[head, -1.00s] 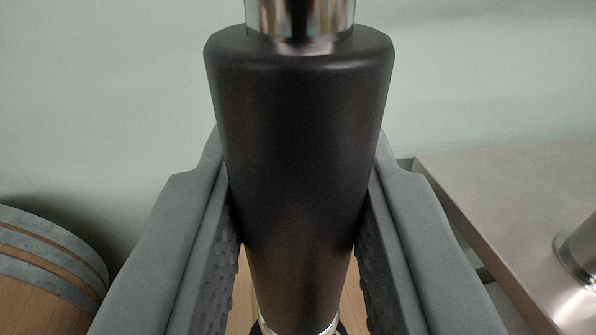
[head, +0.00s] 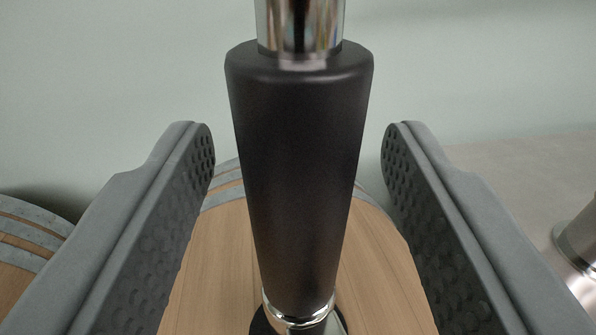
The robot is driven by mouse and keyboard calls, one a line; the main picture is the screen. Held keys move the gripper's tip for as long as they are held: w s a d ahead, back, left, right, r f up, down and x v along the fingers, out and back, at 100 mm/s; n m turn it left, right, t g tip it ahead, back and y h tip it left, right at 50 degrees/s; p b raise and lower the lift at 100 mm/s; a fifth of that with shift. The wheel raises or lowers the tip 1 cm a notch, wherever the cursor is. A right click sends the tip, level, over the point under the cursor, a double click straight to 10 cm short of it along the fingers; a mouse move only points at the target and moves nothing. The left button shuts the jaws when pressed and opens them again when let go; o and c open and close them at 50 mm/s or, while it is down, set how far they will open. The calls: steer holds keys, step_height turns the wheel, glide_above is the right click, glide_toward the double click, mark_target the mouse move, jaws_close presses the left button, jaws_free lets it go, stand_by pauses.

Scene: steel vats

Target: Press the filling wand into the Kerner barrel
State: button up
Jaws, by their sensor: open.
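The filling wand (head: 300,170) stands upright in the middle of the head view, with a thick black grip and a chrome tube above it. Its lower end, with a chrome collar, meets a dark round spot on the wooden barrel (head: 205,265) below. How deep the wand sits in the barrel is hidden. My gripper (head: 298,150) is open, one finger on each side of the black grip with a clear gap to both. It holds nothing. No name shows on the barrel.
Another wooden barrel (head: 20,245) with grey metal hoops lies at the left edge. A grey steel surface (head: 520,170) is at the right, with a shiny metal cylinder (head: 582,245) on it. A plain pale wall is behind.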

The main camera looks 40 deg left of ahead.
steer(key=v, duration=1.6)
steer(key=shift+s, duration=0.25)
steer(key=shift+d, duration=0.1)
steer(key=s+d+r+m+t+h, duration=0.1)
steer(key=s+d+r+m+h, duration=0.15)
steer(key=d, duration=0.55)
steer(key=s+d+r+m+t+h, duration=0.1)
steer(key=s+d+h, duration=0.1)
steer(key=s+d, duration=0.35)
steer(key=s+d+r+m+t+h, duration=0.1)
steer(key=s+d+r+h, duration=0.1)
steer(key=d, duration=0.7)
steer(key=s+d+f+m+h, duration=0.3)
steer(key=s+d+h, duration=0.2)
steer(key=s+d, duration=0.8)
steer(key=shift+s+t, duration=0.3)
steer(key=shift+s, duration=0.9)
